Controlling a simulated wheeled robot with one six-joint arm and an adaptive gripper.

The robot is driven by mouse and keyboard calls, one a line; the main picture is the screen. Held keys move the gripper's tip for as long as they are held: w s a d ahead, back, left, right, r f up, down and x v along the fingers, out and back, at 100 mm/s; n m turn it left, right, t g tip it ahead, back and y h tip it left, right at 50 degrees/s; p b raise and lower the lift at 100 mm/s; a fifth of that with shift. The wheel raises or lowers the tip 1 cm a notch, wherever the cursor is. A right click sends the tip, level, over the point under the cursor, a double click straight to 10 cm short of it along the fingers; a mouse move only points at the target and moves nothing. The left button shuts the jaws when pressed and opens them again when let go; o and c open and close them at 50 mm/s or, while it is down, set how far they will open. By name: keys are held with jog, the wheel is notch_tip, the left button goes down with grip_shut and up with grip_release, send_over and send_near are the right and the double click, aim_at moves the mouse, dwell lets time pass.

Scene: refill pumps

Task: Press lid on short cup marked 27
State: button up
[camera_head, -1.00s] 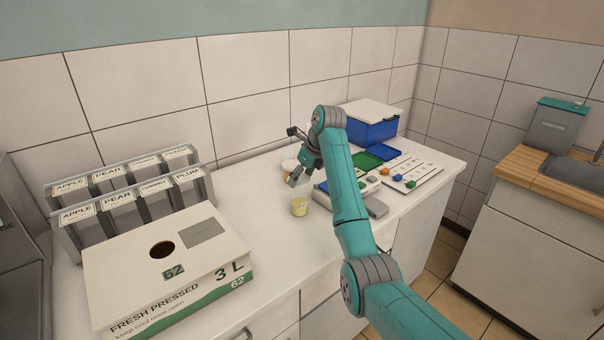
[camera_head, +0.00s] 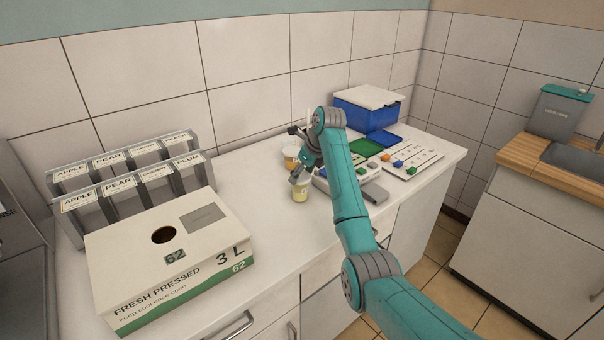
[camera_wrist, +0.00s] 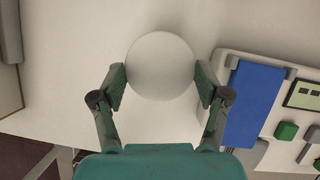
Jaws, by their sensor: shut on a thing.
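A small short cup (camera_head: 300,196) with pale yellow contents stands on the white counter in the head view; its mark is not readable. My gripper (camera_head: 298,178) is pointed down right over the cup. In the wrist view my gripper (camera_wrist: 160,85) is shut on a round white lid (camera_wrist: 160,62), with one finger on each side of its rim. The lid hides whatever is under it there. I cannot tell whether the lid touches the cup's rim.
Another cup (camera_head: 290,153) with orange contents stands behind. A large juice box (camera_head: 165,260) is at the left. A pale device with a blue panel (camera_wrist: 255,105) is close on the right. A blue bin (camera_head: 368,112) and small coloured blocks (camera_head: 398,165) lie farther right.

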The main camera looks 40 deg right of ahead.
jog(key=shift+f, duration=0.8)
dwell(0.9)
jog(key=o, duration=0.8)
jog(key=v, duration=0.4)
jog(key=w+v, duration=0.1)
jog(key=v, duration=0.3)
jog(key=w+r+v, duration=0.1)
jog(key=v, duration=0.4)
jog(key=shift+a, duration=0.2)
